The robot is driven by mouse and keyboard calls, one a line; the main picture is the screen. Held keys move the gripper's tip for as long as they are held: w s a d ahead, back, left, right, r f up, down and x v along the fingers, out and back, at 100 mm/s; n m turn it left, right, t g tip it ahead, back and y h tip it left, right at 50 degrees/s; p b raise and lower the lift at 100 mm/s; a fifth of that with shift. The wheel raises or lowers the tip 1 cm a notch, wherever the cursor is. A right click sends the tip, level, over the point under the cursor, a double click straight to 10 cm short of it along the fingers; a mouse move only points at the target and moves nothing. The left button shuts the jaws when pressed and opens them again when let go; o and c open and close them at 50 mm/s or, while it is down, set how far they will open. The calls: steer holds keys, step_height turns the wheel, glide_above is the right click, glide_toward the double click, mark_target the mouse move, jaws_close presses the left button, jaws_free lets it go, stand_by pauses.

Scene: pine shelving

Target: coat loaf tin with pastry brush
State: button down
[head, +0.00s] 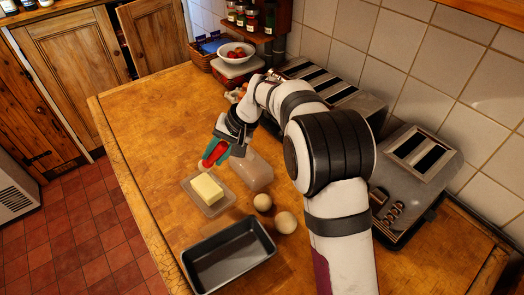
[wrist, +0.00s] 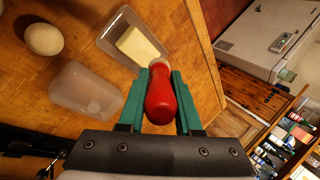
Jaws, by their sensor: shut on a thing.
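The loaf tin (head: 263,237) is dark and rectangular and stands at the near end of the wooden worktop in the head view. My gripper (head: 217,152) has teal fingers and is over the worktop beyond the butter dish. It is shut on the red handle of the pastry brush (head: 210,157). In the wrist view the red handle (wrist: 161,98) lies between the two fingers of my gripper (wrist: 160,74). The brush's pale end is by the butter dish; its bristles are mostly hidden and I cannot tell if they touch anything.
A yellow butter block (head: 207,188) sits in a clear dish (head: 190,193). A translucent container (head: 255,172) and two pale eggs (head: 286,222) are close by. Toasters (head: 415,165) line the tiled wall. The worktop's left part is clear.

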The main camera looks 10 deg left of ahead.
steer(key=shift+a+f, duration=0.3)
steer(key=shift+a, duration=0.3)
steer(key=shift+w+a+f, duration=0.1)
steer(key=shift+a+f, duration=0.05)
steer(key=shift+f, duration=2.85)
steer(key=shift+f, duration=0.8)
steer(key=shift+r, duration=3.55)
